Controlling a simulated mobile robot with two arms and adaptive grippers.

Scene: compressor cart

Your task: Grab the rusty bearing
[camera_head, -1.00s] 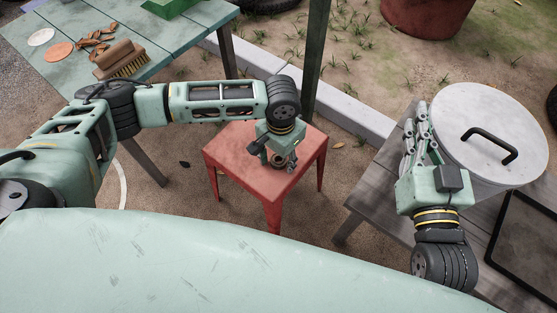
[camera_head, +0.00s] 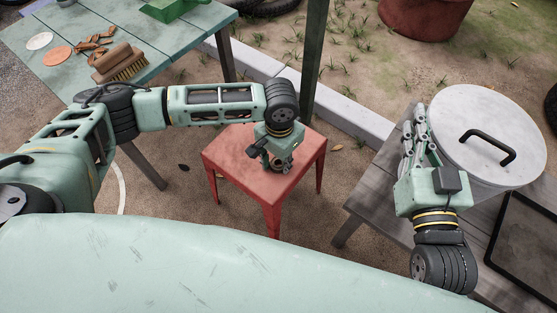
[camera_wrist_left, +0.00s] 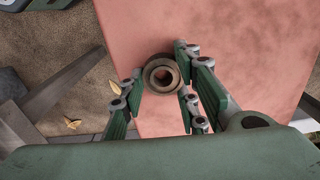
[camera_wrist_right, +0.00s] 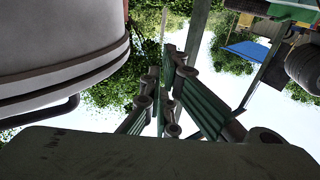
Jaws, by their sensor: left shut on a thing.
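The rusty bearing is a small brown ring (camera_wrist_left: 151,77), seen in the left wrist view between the fingertips of my left gripper (camera_wrist_left: 160,72). The fingers bear on it from both sides. In the head view my left gripper (camera_head: 277,160) points down over the red stool (camera_head: 239,169), and its fingers largely hide the bearing. I cannot tell whether the bearing touches the stool top. My right gripper (camera_head: 415,125) is at the right, over the grey wooden table, with its fingers drawn together and nothing visible between them. It also shows in the right wrist view (camera_wrist_right: 161,75).
A large lidded pot (camera_head: 465,115) stands beside my right gripper on the grey table (camera_head: 375,190). A black-rimmed tray (camera_head: 525,245) lies at the right. A green table (camera_head: 80,82) at top left holds a brush (camera_head: 122,64) and discs. A post (camera_head: 313,60) rises behind the stool.

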